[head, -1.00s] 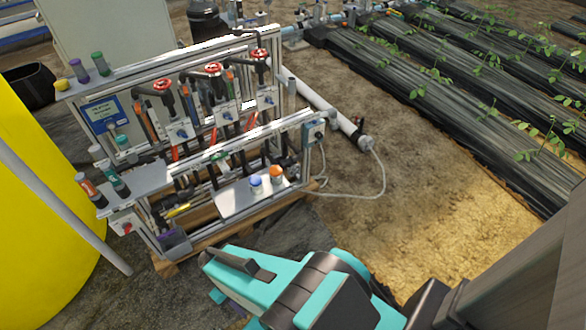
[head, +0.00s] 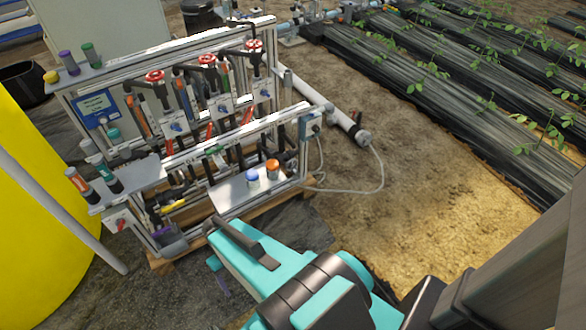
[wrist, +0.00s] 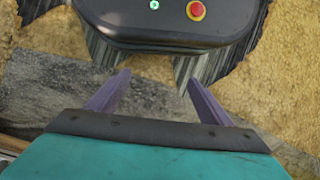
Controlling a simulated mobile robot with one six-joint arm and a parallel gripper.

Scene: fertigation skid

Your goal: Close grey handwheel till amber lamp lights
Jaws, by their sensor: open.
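My gripper (head: 218,274) is low in the head view, in front of the skid, partly hidden by my teal arm. In the wrist view its two purple fingers (wrist: 157,88) are spread apart with nothing between them. It is clear of the skid (head: 190,135). Three red handwheels show on the skid: left (head: 154,76), middle (head: 207,60) and right (head: 253,45). I cannot make out a grey handwheel among the crowded pipes and valves. I cannot make out an amber lamp either.
A yellow tank (head: 40,230) stands left. A white pipe (head: 318,103) and loose cable (head: 381,170) extend right. Bare ground (head: 400,150) lies beyond.

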